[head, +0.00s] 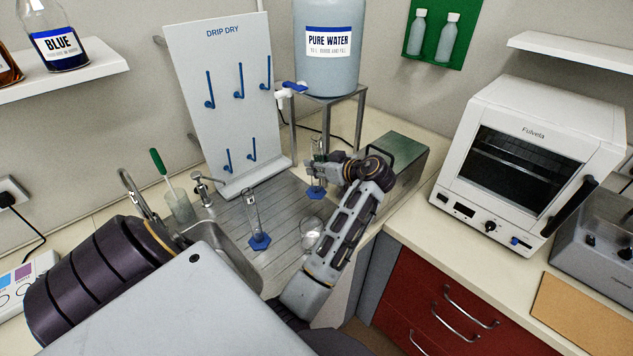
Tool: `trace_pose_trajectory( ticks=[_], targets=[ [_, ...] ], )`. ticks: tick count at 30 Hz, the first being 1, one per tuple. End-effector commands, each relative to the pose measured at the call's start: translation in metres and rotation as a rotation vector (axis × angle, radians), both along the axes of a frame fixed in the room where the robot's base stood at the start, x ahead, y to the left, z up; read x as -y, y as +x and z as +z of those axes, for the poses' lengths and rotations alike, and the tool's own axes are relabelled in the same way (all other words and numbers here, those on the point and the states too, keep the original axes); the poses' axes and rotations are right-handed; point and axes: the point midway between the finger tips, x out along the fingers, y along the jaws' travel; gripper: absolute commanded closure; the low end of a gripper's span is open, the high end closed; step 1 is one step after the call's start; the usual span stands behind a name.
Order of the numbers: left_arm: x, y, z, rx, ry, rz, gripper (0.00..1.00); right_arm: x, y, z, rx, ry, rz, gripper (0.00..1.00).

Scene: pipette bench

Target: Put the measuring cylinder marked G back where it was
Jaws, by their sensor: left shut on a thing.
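My left gripper (313,168) is shut on a clear glass measuring cylinder (316,188) with a blue six-sided foot. It holds the cylinder roughly upright by the drainboard's right side, below the water tank's tap. The fingers hide part of the cylinder; I cannot read a letter on it or tell if its foot touches the surface. A second clear cylinder (256,222) with a blue foot stands upright on the ribbed drainboard (285,207). Its mark is too small to read. My right gripper is not in view.
The white DRIP DRY board (220,120) has several empty blue pegs. A PURE WATER tank (327,70) stands on a metal stand behind the gripper. A glass vessel (312,231) stands beside my forearm. A sink (213,247) and a beaker with a green-handled brush (180,208) are left.

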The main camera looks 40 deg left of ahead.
Motion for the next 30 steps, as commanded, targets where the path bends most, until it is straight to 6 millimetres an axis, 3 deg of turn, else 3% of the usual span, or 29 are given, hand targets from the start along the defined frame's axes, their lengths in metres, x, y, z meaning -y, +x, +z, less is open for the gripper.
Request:
trace_pose_trajectory(
  ticks=[6,20,30],
  targets=[
    [0.0,0.0,-0.024,-0.001,0.002,0.0,1.0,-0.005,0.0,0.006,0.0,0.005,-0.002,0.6],
    [0.0,0.0,-0.031,0.0,0.001,0.0,1.0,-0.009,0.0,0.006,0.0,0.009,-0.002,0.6],
    [0.0,0.0,-0.061,0.0,0.001,-0.001,1.0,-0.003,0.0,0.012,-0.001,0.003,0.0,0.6]
  ],
)
